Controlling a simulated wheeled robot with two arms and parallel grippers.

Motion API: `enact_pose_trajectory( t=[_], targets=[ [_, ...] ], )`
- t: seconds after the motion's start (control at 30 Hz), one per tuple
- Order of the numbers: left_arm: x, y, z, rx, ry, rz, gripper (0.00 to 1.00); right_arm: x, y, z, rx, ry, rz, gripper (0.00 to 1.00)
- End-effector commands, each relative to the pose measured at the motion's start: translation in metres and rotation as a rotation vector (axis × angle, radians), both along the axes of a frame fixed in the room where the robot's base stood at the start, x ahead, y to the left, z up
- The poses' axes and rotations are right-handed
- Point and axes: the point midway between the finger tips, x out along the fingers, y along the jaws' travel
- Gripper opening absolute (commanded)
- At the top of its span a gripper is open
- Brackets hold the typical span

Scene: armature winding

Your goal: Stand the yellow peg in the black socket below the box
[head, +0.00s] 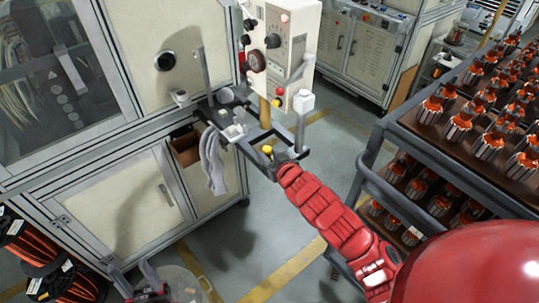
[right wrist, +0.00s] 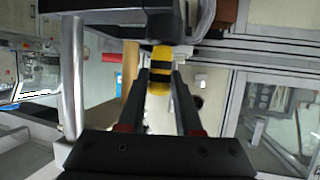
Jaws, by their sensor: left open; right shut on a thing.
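The yellow peg, with black bands in the right wrist view (right wrist: 159,68), shows in the head view as a small yellow end (head: 267,149). My right gripper (head: 274,162) is shut on it, with a finger on each side in the right wrist view (right wrist: 162,90). The peg's far end lies against or just in front of a dark round part (right wrist: 158,26), perhaps the black socket; I cannot tell whether they touch. The box (head: 284,45), pale with knobs and buttons, stands above and behind the peg. My left gripper (head: 150,289) is open and empty at the lower left.
A dark metal frame (head: 243,147) surrounds the work spot, with a tan post (head: 265,110) under the box. White gloves (head: 213,162) hang at its left. A rack of armatures (head: 392,150) stands close to the right of my right arm. Wire spools (head: 75,285) sit lower left.

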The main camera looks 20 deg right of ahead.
Motion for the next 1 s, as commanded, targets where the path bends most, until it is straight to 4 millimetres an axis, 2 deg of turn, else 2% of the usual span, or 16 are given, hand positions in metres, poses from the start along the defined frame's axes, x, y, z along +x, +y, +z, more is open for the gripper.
enact_pose_trajectory(
  t=[0.33,1.0],
  targets=[
    [0.000,0.000,-0.001,0.000,0.000,0.000,0.50,0.000,0.000,-0.001,0.000,0.000,0.000,0.00],
    [0.000,0.000,-0.014,0.000,0.000,0.000,0.50,0.000,0.000,-0.019,0.001,0.000,0.001,0.00]
  ],
)
